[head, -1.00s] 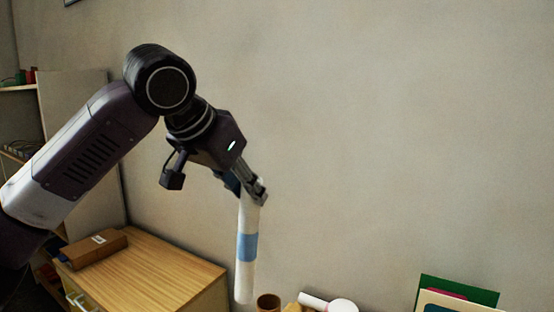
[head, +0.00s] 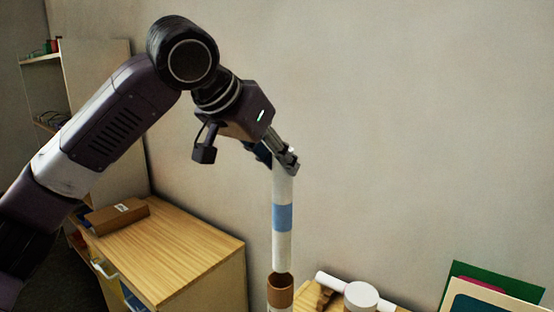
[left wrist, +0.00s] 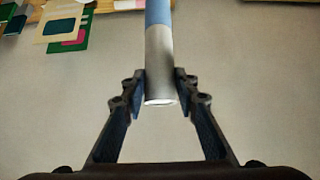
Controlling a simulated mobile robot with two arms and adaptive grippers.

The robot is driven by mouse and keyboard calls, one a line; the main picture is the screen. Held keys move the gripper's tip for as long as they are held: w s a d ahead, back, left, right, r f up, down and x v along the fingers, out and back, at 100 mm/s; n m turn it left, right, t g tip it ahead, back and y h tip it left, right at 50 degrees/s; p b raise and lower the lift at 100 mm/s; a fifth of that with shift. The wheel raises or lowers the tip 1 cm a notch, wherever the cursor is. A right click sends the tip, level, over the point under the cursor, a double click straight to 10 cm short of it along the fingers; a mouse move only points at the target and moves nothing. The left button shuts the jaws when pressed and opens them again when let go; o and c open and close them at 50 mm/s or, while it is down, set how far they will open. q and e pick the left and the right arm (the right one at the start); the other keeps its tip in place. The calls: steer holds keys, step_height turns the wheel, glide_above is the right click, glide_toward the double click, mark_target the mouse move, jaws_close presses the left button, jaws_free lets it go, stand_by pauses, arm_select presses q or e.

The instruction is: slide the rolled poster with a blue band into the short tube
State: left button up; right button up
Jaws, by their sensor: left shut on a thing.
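The rolled poster (head: 283,248) is white with a blue band (head: 282,217) and hangs upright. My left gripper (head: 288,163) is shut on its top end. In the left wrist view the poster (left wrist: 160,65) runs between the two fingers (left wrist: 160,85), its near end showing. A brown tube (head: 280,296) stands upright right below the poster, with its dark mouth showing. The poster's lower end is at the tube's rim; I cannot tell whether it is inside. The tube's lower part is cut off by the picture edge. My right gripper is not in view.
A white roll (head: 331,282) and a white round object (head: 361,297) lie right of the tube. Green and cream sheets (head: 495,290) stand at the lower right. A wooden cabinet (head: 190,262) with a brown box (head: 117,217) is at the left. The wall behind is bare.

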mark_target(276, 251)
arm_select(q)
steer(key=shift+s+f+b, duration=0.1)
steer(key=shift+f+b, duration=0.55)
steer(key=shift+f, duration=0.25)
steer(key=shift+s+a+f, duration=0.1)
steer(key=shift+f, duration=0.15)
steer(key=shift+f+b, duration=1.1)
steer(key=shift+f, duration=0.55)
steer(key=shift+f+b, duration=0.75)
steer(key=shift+f, duration=0.6)
step_height(276, 251, down, 2)
steer(key=shift+b, duration=0.55)
steer(key=shift+f+b, duration=1.05)
steer(key=shift+f, duration=0.95)
steer(key=shift+f+b, duration=1.3)
steer(key=shift+f, duration=1.5)
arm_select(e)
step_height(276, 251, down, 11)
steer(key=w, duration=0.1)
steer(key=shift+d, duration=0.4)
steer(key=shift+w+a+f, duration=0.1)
